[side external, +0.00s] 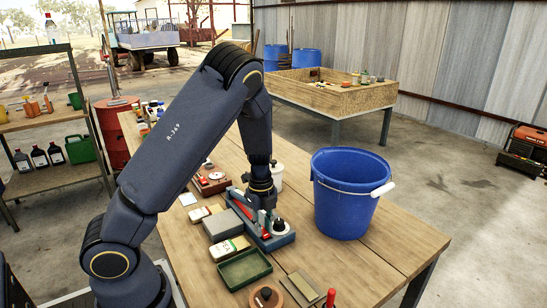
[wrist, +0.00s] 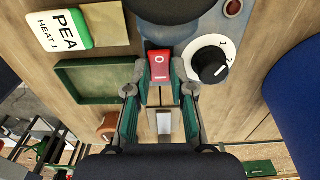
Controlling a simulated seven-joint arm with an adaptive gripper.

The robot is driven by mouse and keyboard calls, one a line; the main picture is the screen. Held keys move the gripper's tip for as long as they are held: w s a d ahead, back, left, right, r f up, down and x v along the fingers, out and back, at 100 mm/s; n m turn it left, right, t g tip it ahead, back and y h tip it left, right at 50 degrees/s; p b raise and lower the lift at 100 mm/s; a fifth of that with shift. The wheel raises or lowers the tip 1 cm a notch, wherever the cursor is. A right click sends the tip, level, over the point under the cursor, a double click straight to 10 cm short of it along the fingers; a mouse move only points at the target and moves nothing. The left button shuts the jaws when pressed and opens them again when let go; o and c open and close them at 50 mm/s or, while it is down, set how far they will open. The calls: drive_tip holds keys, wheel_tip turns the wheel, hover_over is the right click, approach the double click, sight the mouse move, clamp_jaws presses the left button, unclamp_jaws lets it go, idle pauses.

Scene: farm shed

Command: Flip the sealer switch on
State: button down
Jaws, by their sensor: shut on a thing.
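The sealer (side external: 277,242) is a long blue-grey device on the wooden table, below my gripper (side external: 264,208). In the wrist view its body (wrist: 212,28) carries a red switch (wrist: 159,66) marked with a white "O". A white dial with a black knob (wrist: 211,67) sits right of the switch, and a dark red lamp (wrist: 233,8) is near the top edge. My gripper's fingertips (wrist: 160,84) flank the switch and are shut on it.
A blue bucket (side external: 345,205) stands close right of the sealer. A green tray (side external: 245,268), a seed packet (side external: 229,249) and a grey block (side external: 222,225) lie at its left and front. A plate with a metal strip (side external: 300,287) and a red-handled tool (side external: 330,298) lie near the front.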

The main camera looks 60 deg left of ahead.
sight(264, 231)
idle(0.4)
drive_tip(key=c, duration=1)
unclamp_jaws()
wheel_tip(264, 231, up, 12)
